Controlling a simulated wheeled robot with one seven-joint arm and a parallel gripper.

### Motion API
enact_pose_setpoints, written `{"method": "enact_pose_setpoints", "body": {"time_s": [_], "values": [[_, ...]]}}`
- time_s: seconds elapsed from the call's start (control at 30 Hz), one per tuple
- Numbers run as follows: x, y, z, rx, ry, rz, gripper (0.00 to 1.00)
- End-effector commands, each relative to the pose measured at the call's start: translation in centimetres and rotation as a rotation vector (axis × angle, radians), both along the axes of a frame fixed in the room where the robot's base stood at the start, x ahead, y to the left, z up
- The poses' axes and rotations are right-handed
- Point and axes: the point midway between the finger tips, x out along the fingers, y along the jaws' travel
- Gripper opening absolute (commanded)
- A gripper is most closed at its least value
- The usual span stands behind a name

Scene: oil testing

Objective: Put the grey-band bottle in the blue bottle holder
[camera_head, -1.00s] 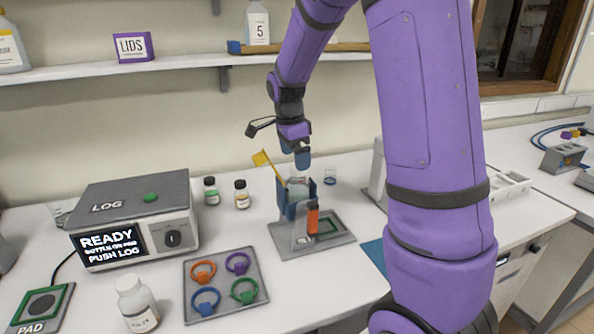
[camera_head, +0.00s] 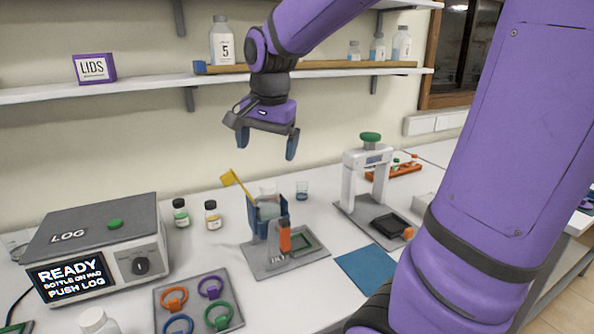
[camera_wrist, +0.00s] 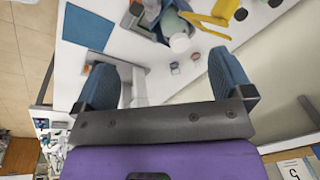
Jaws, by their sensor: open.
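The blue bottle holder (camera_head: 256,218) stands on a grey plate in the middle of the counter, with a yellow flag on its left. A pale bottle with a whitish top and a grey-looking middle (camera_head: 268,207) stands inside it, its lower part hidden by the holder. In the wrist view the bottle's white top (camera_wrist: 180,42) shows beside the holder's blue wall (camera_wrist: 150,22) and the yellow flag. My gripper (camera_head: 267,145) is open and empty, well above the holder and apart from the bottle. Its two blue fingers (camera_wrist: 162,62) are spread wide in the wrist view.
Two small dark-capped bottles (camera_head: 196,214) stand left of the holder, and a small glass beaker (camera_head: 302,190) behind it. The LOG box (camera_head: 95,245) and coloured rings (camera_head: 197,303) are left. A white press (camera_head: 352,180) and blue mat (camera_head: 366,268) are right. A shelf (camera_head: 150,90) runs behind.

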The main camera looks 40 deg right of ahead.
Motion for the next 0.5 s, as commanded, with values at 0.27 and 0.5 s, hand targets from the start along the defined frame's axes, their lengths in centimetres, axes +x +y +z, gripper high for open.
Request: {"method": "enact_pose_setpoints", "body": {"time_s": [0.27, 0.5], "values": [[-7.1, 2.9, 1.9, -0.083, -0.113, 0.430, 0.98], [-12.5, 4.9, 1.8, -0.201, -0.193, 0.775, 0.98]]}}
